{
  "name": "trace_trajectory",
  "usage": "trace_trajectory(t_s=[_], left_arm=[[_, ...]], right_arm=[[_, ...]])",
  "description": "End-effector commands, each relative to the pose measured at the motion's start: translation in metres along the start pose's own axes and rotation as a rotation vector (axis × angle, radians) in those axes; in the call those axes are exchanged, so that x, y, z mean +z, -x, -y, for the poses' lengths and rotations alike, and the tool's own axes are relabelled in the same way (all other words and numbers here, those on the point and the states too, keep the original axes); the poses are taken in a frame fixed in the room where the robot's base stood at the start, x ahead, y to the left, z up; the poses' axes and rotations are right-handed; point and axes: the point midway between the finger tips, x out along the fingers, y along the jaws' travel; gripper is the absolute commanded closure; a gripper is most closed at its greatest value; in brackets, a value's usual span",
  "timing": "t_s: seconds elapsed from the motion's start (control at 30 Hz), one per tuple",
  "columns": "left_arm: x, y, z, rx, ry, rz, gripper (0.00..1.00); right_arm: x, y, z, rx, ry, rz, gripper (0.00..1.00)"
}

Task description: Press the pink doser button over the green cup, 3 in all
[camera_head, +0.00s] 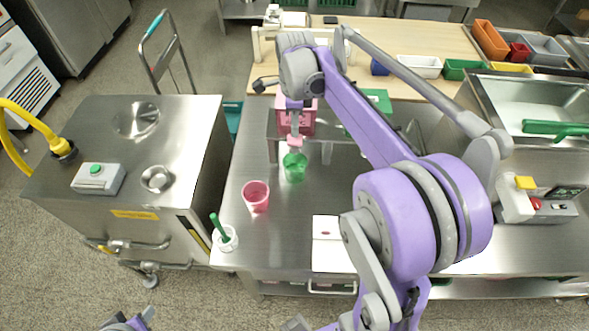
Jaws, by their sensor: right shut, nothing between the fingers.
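The pink doser (309,124) stands at the back of the steel table, partly hidden behind my right gripper. Its pink front part (294,141) sticks out above the green cup (294,167). The green cup stands upright on the table under it. My right gripper (294,126) points down, shut and empty, just above this pink front part. I cannot tell whether the fingertips touch the button, which is hidden. Only a purple and grey bit of my left arm shows at the bottom left edge; its gripper is out of view.
A pink cup (256,196) stands front left of the green cup. A white pot (225,239) with a green-handled tool stands at the table's left front corner. A white box (331,243) lies at the front. My right arm covers the table's right middle.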

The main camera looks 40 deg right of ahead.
Motion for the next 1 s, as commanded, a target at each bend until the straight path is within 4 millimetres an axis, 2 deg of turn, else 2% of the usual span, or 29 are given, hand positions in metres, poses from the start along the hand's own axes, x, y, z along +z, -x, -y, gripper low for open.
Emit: trace_trajectory(t_s=[0.63, 1.0], left_arm=[[0.001, -0.001, 0.0, 0.0, 0.0, 0.0, 0.5], [0.007, -0.007, 0.0, 0.0, 0.0, 0.006, 0.5]], right_arm=[[0.0, -0.001, 0.0, 0.0, 0.0, 0.0, 1.0], [0.0, -0.013, 0.0, 0.001, 0.0, -0.001, 1.0]])
